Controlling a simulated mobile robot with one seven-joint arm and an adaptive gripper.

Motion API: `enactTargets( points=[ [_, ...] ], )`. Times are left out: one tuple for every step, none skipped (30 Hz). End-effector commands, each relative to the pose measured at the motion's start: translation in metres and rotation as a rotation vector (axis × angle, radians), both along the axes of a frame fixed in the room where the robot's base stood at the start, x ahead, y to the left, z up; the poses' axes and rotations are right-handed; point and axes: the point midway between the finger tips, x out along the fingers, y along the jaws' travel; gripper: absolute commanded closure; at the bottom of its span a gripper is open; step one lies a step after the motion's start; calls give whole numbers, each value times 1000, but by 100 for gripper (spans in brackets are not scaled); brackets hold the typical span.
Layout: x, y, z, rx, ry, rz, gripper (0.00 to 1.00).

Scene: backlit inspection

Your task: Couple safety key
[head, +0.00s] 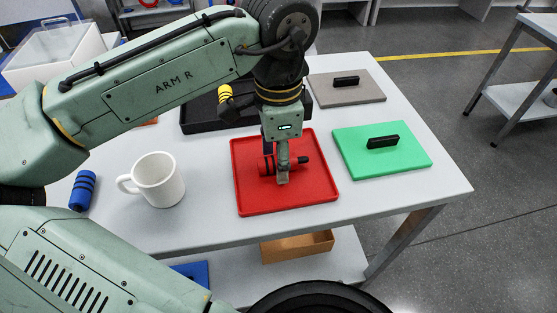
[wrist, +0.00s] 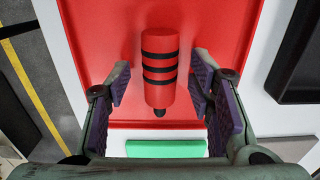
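A red cylinder with black bands (head: 265,166) lies on the red tray (head: 242,204), with a dark end piece (head: 303,160) pointing right in the head view. My gripper (head: 283,177) is low over the tray and hides the cylinder's middle. In the wrist view the cylinder (wrist: 161,68) lies between the two spread fingers of my gripper (wrist: 158,80), with a gap on each side. The gripper is open and holds nothing. I cannot tell from the pictures which item is the safety key.
A green board (head: 360,163) and a grey board (head: 340,92), each with a black block, lie right of the tray. A black tray (head: 200,122) with a yellow cylinder (head: 225,93) is behind.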

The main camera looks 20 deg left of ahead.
Motion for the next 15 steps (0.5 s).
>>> enactTargets(
  points=[
    [0,0,0,0,0,0,56],
    [0,0,0,0,0,0,58],
    [0,0,0,0,0,0,61],
    [0,0,0,0,0,0,63],
    [0,0,0,0,0,0,65],
    [0,0,0,0,0,0,67],
    [0,0,0,0,0,0,69],
    [0,0,0,0,0,0,71],
    [0,0,0,0,0,0,74],
    [0,0,0,0,0,0,76],
    [0,0,0,0,0,0,78],
    [0,0,0,0,0,0,81],
    [0,0,0,0,0,0,83],
    [0,0,0,0,0,0,85],
    [0,0,0,0,0,0,87]
  ],
)
